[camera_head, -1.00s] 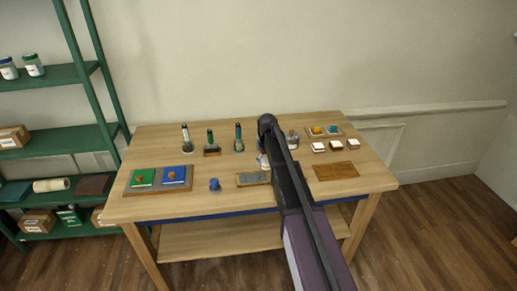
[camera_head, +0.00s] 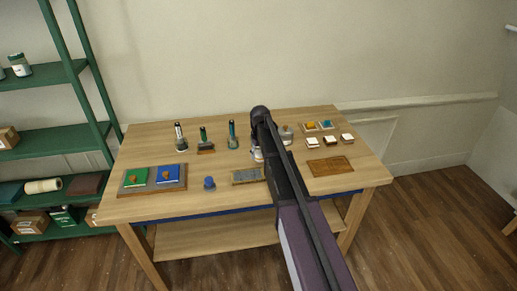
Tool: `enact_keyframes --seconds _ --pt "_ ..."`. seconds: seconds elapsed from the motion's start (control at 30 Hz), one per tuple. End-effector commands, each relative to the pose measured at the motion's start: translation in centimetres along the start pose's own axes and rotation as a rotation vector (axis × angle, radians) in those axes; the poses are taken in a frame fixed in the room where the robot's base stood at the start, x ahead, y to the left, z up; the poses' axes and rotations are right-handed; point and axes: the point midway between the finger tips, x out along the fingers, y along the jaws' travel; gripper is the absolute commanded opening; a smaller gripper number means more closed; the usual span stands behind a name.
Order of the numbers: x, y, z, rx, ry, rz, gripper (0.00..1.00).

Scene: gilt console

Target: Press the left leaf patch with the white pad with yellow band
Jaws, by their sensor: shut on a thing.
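A brown board (camera_head: 183,188) at the table's left front bears a green book (camera_head: 126,184) and a blue book (camera_head: 178,170). Each has an orange-brown leaf patch; the left leaf patch (camera_head: 131,180) is on the green book and uncovered. My gripper (camera_head: 257,156) is mostly hidden behind my arm, over the table's middle, well to the right of the left leaf patch. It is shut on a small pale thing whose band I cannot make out. Whether that is the white pad with yellow band I cannot tell.
A blue knob-like thing (camera_head: 209,183) and a grey slab (camera_head: 246,176) stand between the board and my arm. Several bottles line the back. At right are white-topped blocks (camera_head: 330,140), a small tray with coloured pots and a brown mat (camera_head: 330,166).

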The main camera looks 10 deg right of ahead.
Motion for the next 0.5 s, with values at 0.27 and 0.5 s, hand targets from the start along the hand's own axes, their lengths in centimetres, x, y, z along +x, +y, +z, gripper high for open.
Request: enact_keyframes --seconds 0.27,0.5 --pt "-2.2 0.0 0.0 -0.001 0.0 0.0 0.36" --pt "-2.0 -0.1 0.0 -0.001 0.0 0.0 0.36"
